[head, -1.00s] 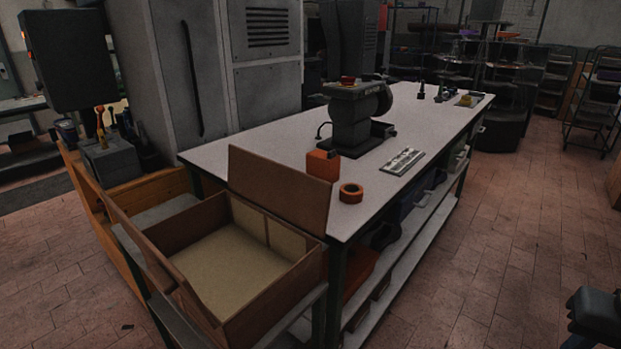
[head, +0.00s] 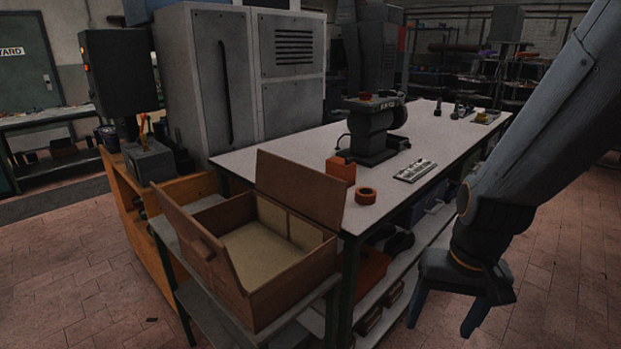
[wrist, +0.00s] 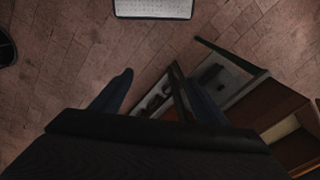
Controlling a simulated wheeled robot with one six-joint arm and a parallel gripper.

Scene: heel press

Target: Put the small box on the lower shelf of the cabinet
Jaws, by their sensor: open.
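A small orange box (head: 341,169) sits on the near left part of the white worktable, beside an orange ring-shaped roll (head: 365,196). A tall grey cabinet (head: 205,95) stands behind the table; its front looks closed and no shelf shows inside. A low orange wooden unit (head: 125,200) with an open side stands at the left; its inside is mostly hidden. My gripper (head: 442,328) is open and empty, pointing down over the floor to the right of the table. Its two spread fingers also show in the wrist view (wrist: 156,75), with nothing between them.
An open brown wooden case (head: 290,285) with a raised lid stands at the table's near end. The brick floor (head: 560,290) at right is clear.

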